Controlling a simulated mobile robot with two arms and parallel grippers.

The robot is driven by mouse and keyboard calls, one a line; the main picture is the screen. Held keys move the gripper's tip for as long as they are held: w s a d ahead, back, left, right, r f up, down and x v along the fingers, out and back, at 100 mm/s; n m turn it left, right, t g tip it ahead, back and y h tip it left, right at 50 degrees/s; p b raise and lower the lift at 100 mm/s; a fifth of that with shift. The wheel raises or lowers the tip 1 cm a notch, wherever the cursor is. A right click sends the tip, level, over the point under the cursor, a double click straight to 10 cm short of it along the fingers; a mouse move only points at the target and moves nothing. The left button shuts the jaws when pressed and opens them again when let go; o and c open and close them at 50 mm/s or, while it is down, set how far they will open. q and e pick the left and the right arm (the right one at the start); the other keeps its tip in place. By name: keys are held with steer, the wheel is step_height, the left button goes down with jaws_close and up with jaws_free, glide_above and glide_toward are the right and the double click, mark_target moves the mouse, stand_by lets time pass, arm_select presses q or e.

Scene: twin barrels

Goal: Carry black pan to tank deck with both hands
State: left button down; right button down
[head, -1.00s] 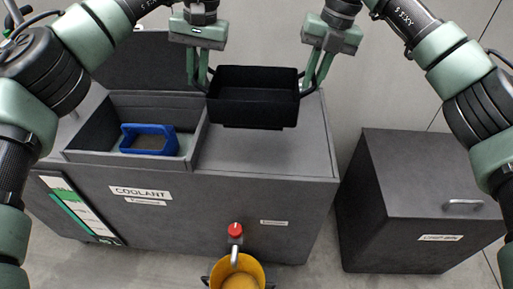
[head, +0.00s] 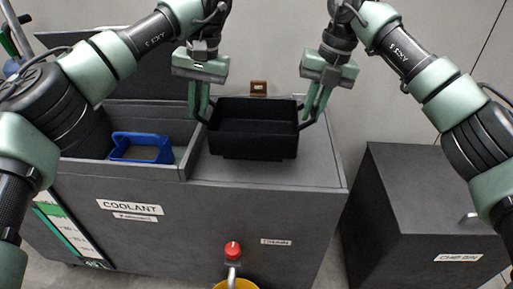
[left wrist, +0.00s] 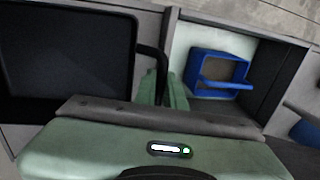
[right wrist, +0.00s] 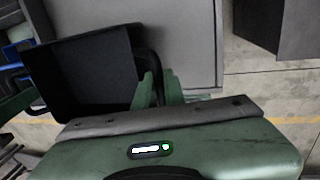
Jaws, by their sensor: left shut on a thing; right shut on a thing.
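The black pan (head: 254,130) is an open rectangular tray with a handle at each short end. In the head view it is level over the grey tank deck (head: 315,172), right of the open tank compartment. I cannot tell whether its underside touches the deck. My left gripper (head: 203,118) is shut on the pan's left handle, and my right gripper (head: 309,118) is shut on its right handle. The pan also shows in the left wrist view (left wrist: 65,65) and in the right wrist view (right wrist: 85,75).
A blue frame-like object (head: 142,147) sits in the open compartment left of the deck. A grey bin (head: 425,205) with a handle stands at the right, apart from the tank. A red-topped tap (head: 233,250) hangs over a yellow bucket (head: 238,284) in front.

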arm_select(q)
steer(key=shift+f, duration=0.1)
arm_select(e)
steer(key=shift+f, duration=0.1)
